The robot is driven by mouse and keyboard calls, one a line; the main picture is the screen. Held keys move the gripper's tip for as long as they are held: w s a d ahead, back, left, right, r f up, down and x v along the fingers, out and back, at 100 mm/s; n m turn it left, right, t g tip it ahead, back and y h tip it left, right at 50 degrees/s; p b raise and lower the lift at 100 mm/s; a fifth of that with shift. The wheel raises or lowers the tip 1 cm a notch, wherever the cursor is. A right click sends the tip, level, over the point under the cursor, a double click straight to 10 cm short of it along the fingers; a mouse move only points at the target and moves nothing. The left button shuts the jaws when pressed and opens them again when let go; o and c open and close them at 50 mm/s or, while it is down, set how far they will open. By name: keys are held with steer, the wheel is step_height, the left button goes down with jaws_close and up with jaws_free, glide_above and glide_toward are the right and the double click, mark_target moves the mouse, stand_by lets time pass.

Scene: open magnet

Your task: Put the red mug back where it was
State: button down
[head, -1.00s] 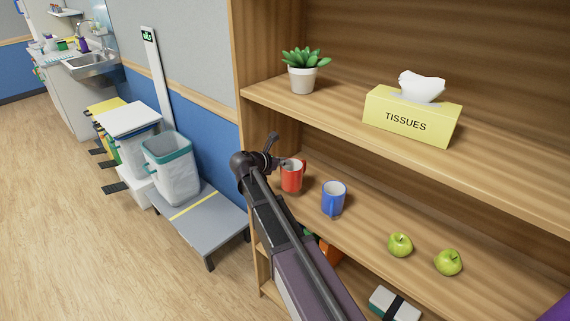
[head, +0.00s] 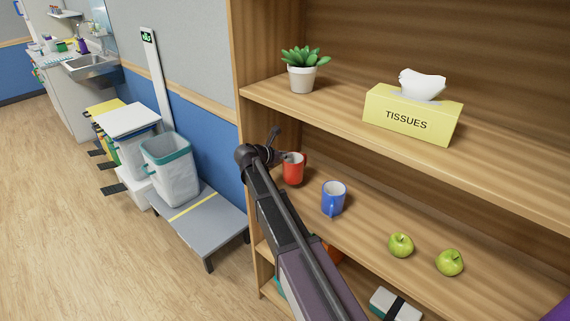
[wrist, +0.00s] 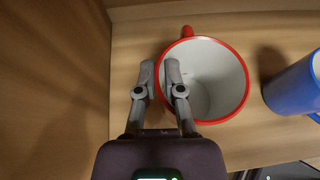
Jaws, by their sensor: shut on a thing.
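The red mug (head: 294,169) is at the left end of the middle shelf (head: 365,225), upright, close to the shelf unit's left side wall. My gripper (head: 282,158) reaches it from the left. In the wrist view my gripper (wrist: 160,72) is shut on the left wall of the red mug (wrist: 215,85), one finger inside the rim and one outside. The mug looks empty, with a white inside, and its handle points to the top of that picture. Its underside is hidden, so I cannot tell whether it touches the shelf.
A blue mug (head: 333,198) stands just right of the red one, with a gap between. Two green apples (head: 401,245) lie further right. A potted plant (head: 302,70) and a tissue box (head: 412,112) stand on the shelf above. The side wall (wrist: 50,80) is close left of my gripper.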

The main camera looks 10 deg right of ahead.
steer(key=shift+f+b, duration=1.15)
steer(key=shift+f, duration=0.3)
steer(key=shift+f, duration=0.2)
steer(key=c, duration=0.8)
jaws_free()
steer(key=shift+o, duration=0.2)
steer(key=shift+r, duration=0.25)
steer(key=shift+s+a+r, duration=0.15)
steer(key=shift+s+a, duration=0.05)
steer(key=shift+a, duration=0.1)
steer(key=p+v, duration=0.5)
steer(key=v, duration=0.6)
steer(key=shift+a, duration=0.2)
steer(key=shift+s, duration=0.15)
